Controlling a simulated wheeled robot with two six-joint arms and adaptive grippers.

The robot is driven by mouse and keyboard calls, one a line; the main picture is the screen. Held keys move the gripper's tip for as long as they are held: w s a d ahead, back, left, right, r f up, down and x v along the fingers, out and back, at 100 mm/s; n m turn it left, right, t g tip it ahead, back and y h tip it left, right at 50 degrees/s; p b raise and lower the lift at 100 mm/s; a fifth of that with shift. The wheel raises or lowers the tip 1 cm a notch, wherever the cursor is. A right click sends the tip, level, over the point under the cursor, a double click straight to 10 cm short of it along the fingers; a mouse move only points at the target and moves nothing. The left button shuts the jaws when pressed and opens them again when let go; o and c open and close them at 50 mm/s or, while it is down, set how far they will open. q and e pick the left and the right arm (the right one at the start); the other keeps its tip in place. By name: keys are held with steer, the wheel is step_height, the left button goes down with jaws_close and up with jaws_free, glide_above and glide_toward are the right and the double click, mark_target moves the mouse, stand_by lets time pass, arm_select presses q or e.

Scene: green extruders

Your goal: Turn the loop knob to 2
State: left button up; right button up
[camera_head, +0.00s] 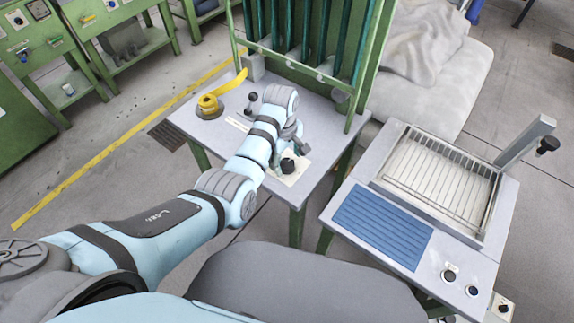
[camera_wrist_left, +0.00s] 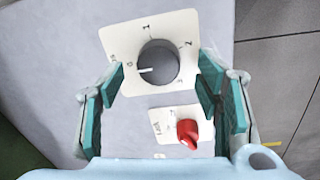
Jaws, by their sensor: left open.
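The dark grey round knob (camera_wrist_left: 158,65) sits on a white plate (camera_wrist_left: 178,22) with printed marks. Its white pointer line points left, toward the 0. The 1 is at the top of the plate and the 2 at the upper right. In the head view the knob (camera_head: 288,166) shows black on the table beside my left gripper (camera_head: 292,143). In the left wrist view my left gripper (camera_wrist_left: 162,97) is open. Its teal finger pads are on the left and right of the knob's near side, apart from it. The plate's left lettering is too small to read surely.
A red knob (camera_wrist_left: 187,132) on a second white plate is just nearer than the grey knob. The grey table (camera_head: 202,125) also holds a yellow tape roll (camera_head: 208,104) and a green frame (camera_head: 300,60). A machine with a blue mat (camera_head: 382,226) stands to the right.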

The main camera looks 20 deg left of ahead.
mark_target(287, 165)
arm_select(q)
step_height(287, 165, down, 2)
steer(key=shift+w+f, duration=0.1)
steer(key=shift+f, duration=0.15)
arm_select(e)
steer(key=shift+f, duration=0.55)
arm_select(q)
steer(key=c, duration=1.2)
steer(key=shift+o, duration=0.2)
